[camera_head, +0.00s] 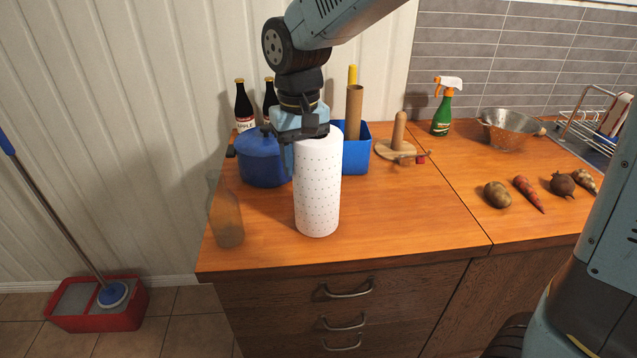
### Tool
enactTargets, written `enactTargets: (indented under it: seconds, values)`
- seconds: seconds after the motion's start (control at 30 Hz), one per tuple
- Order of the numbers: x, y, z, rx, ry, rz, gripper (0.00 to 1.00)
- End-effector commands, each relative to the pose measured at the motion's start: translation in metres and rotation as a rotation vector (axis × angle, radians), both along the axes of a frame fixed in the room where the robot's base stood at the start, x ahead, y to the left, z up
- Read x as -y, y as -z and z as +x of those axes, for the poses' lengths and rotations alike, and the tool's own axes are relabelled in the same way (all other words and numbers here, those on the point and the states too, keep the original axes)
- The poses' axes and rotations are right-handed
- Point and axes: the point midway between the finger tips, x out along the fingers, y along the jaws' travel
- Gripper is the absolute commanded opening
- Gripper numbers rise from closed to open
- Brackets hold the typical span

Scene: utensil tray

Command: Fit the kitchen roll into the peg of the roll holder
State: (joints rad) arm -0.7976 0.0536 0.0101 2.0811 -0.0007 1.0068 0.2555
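The white dotted kitchen roll (318,188) is upright near the front of the wooden counter. I cannot tell whether its bottom rests on the wood or is slightly above it. My gripper (303,142) is at the top of the roll, pointing down. One dark finger shows along the roll's upper left side; the other finger is hidden, so its grip on the roll is unclear. The roll holder stands farther back and to the right, with a round wooden base (388,151) and a bare upright wooden peg (398,130).
A blue pot (262,158) and a glass bottle (226,212) stand left of the roll. A blue bin (357,156) with a cardboard tube (354,112) stands between roll and holder. Small items (412,159) lie before the base. A spray bottle (443,108) is behind right.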

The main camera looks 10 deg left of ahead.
Motion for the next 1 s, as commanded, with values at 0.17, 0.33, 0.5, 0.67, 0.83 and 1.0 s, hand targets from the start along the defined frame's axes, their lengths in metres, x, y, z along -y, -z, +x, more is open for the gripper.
enactTargets:
  seconds: [0.17,0.33,0.5,0.67,0.83,1.0]
  values:
    - [-0.0002,-0.0002,-0.0001,0.0,0.0,0.0,0.28]
    - [-0.0003,-0.0002,-0.0002,0.0,0.0,0.0,0.12]
    - [-0.0003,-0.0002,-0.0002,0.0,-0.001,0.0,0.0]
    - [-0.0004,-0.0002,-0.0003,0.0,-0.001,0.0,0.0]
    - [-0.0005,-0.0004,-0.0003,0.0,-0.001,0.0,0.0]
    - [-0.0006,-0.0048,-0.0001,0.001,-0.001,0.001,0.0]
